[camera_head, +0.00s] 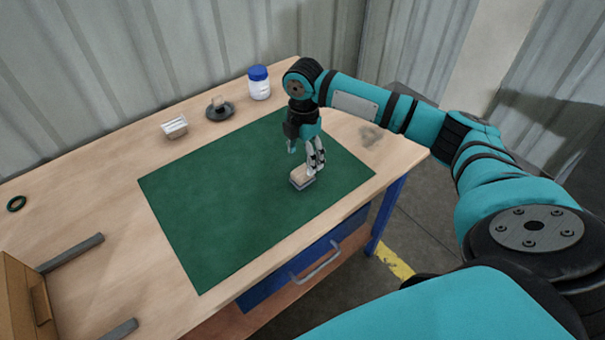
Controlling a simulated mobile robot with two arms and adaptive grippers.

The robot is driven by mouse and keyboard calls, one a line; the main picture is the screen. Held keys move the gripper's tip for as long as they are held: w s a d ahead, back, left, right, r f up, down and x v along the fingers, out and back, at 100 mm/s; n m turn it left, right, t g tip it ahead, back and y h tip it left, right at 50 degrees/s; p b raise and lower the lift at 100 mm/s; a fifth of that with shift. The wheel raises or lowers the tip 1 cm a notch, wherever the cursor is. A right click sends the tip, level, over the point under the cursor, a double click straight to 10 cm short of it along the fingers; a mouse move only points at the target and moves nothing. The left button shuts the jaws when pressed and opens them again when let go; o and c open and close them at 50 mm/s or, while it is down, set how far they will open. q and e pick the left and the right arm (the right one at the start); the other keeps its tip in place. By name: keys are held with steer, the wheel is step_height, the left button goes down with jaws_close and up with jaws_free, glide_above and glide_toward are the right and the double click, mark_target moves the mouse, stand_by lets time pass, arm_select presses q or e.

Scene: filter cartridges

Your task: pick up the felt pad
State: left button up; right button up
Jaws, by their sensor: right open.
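A small block with a flat tan top and a grey lower part (301,178) rests on the green mat (215,215), right of the mat's middle. The tan top looks like the felt pad, but I cannot be sure at this size. My right gripper (305,163) points down just above and at the far side of this block, fingers apart. I cannot tell whether a finger touches it. Another small tan piece (218,101) stands on a round dark dish (219,112) at the back of the table. My left gripper is not in view.
A white jar with a blue lid (259,84) and a small white holder (174,128) stand along the table's back edge. Most of the mat is clear.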

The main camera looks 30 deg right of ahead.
mark_target(303, 170)
step_height(303, 170, down, 2)
step_height(303, 170, down, 4)
steer(key=shift+s+a+r+p, duration=0.1)
steer(key=shift+a+r+p, duration=0.05)
steer(key=shift+p, duration=0.3)
steer(key=shift+f, duration=0.5)
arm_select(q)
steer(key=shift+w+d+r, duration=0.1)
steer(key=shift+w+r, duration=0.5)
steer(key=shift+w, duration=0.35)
arm_select(e)
steer(key=c, duration=1.2)
steer(key=shift+c, duration=0.2)
